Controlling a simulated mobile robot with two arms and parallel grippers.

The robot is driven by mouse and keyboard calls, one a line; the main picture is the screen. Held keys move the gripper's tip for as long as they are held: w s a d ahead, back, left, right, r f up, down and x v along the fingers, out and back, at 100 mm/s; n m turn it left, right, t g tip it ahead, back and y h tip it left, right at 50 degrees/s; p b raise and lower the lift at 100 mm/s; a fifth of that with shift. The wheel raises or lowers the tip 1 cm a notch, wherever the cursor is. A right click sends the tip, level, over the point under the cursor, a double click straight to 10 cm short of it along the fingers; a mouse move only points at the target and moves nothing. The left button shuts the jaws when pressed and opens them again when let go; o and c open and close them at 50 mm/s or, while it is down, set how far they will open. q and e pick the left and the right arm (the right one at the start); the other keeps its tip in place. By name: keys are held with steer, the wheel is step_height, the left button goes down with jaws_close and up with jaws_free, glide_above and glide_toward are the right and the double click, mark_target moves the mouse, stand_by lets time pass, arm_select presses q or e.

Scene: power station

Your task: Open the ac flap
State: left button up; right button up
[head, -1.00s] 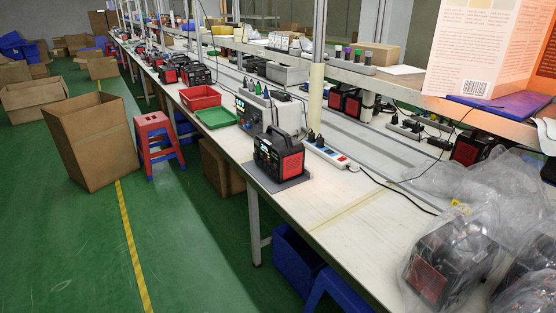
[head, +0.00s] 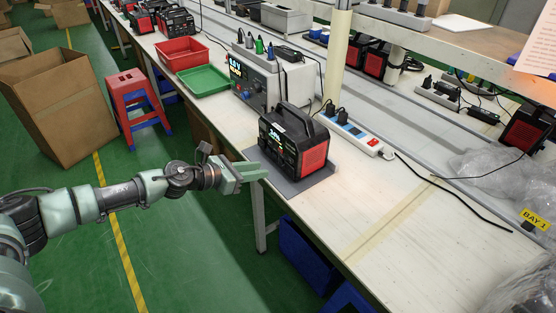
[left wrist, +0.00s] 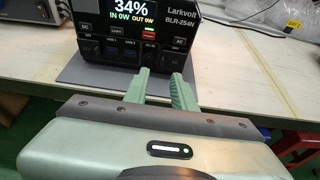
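The black and red power station (head: 294,143) stands on a grey mat (head: 318,184) near the table's front edge. In the left wrist view its front (left wrist: 150,30) shows a display reading 34%, the name Larkvolt BLR-254N and a row of buttons and ports. My right gripper is not in view.
A power strip (head: 356,134) with plugs lies behind the power station. A bench instrument (head: 250,88), a green tray (head: 203,79) and a red tray (head: 182,55) stand farther back left. A red and blue stool (head: 135,100) is on the floor.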

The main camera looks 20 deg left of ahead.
mark_target(288, 171)
arm_select(q)
steer(key=x, duration=0.7)
steer(key=shift+s+d+r, duration=0.1)
steer(key=shift+s+d, duration=0.05)
steer(key=shift+d, duration=0.05)
jaws_close()
stand_by(1.1)
